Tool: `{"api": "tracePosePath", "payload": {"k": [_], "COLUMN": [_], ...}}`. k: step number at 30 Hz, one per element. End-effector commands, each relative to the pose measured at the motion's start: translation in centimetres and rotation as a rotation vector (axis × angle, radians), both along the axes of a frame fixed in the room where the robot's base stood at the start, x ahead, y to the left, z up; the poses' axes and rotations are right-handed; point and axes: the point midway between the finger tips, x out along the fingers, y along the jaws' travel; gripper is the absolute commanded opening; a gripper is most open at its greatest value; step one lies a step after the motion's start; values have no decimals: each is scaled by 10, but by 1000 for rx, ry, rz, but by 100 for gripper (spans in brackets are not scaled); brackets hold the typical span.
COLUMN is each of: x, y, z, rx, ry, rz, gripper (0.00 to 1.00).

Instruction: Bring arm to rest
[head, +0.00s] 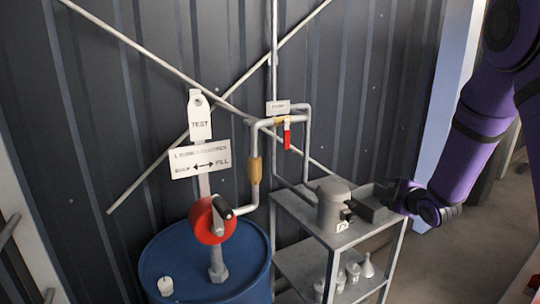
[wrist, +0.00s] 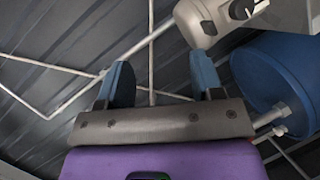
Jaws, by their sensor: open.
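My purple arm (head: 470,150) reaches down from the upper right in the head view. My gripper (head: 398,196) is at its lower end, over the right side of the metal stand, beside the grey pump unit (head: 333,206). The fingers look dark and small there. In the wrist view my gripper (wrist: 162,78) is open, with two blue-grey fingers wide apart and nothing between them. A pale grey body with dark knobs (wrist: 240,14) is close beyond the right finger; it seems to be the pump unit. Contact with it cannot be told.
The metal stand (head: 345,238) holds a grey open box (head: 372,206) close to my gripper, and small white containers (head: 352,272) below. A blue drum (head: 165,255) with a red hand pump (head: 208,222) stands left. Pipes and a red-handled valve (head: 287,137) run along the wall. Floor shows at right.

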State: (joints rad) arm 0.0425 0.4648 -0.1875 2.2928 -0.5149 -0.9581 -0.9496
Motion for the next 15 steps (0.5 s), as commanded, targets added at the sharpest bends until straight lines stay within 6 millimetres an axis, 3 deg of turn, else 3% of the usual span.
{"api": "tracePosePath", "payload": {"k": [1,8,15], "x": [-5,-37,-88], "y": [-1,-4,-2], "z": [17,70,116], "rx": [21,147,301], "ry": [17,143,270], "rz": [-32,-201,-374], "gripper": [60,60,60]}}
